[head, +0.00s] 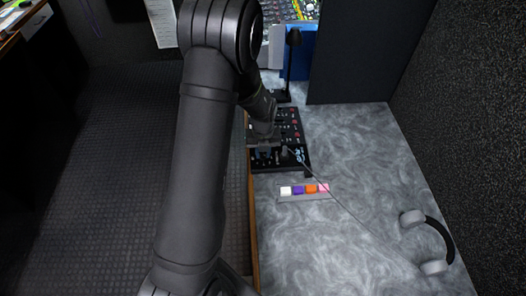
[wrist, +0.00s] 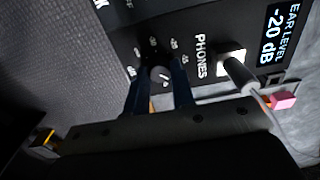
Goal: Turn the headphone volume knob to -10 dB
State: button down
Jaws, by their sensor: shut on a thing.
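The headphone volume knob (wrist: 160,74) is a small dark round knob with a light pointer mark, on a black panel (head: 294,124) with printed scale marks around it. My gripper (wrist: 160,88) is shut on the knob, one dark blue finger on each side. The small display (wrist: 271,35) on the panel reads EAR LEVEL -20 dB. In the head view my gripper (head: 264,154) is at the near end of the panel, and the knob itself is hidden there. Which scale mark the pointer meets is too small to tell.
A plug (wrist: 238,72) sits in the PHONES socket beside the knob, its cable (head: 345,205) running to grey headphones (head: 444,237) on the desk. A strip of coloured blocks (head: 298,189) lies in front of the panel. A dark partition (head: 350,60) stands behind.

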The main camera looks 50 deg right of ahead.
aim_at(263, 154)
jog(key=c, duration=1.2)
grip_release()
jog(key=shift+c, duration=0.2)
jog(key=shift+r, duration=0.1)
notch_tip(263, 154, up, 17)
notch_tip(263, 154, down, 17)
jog(key=shift+f, duration=0.15)
dwell(0.3)
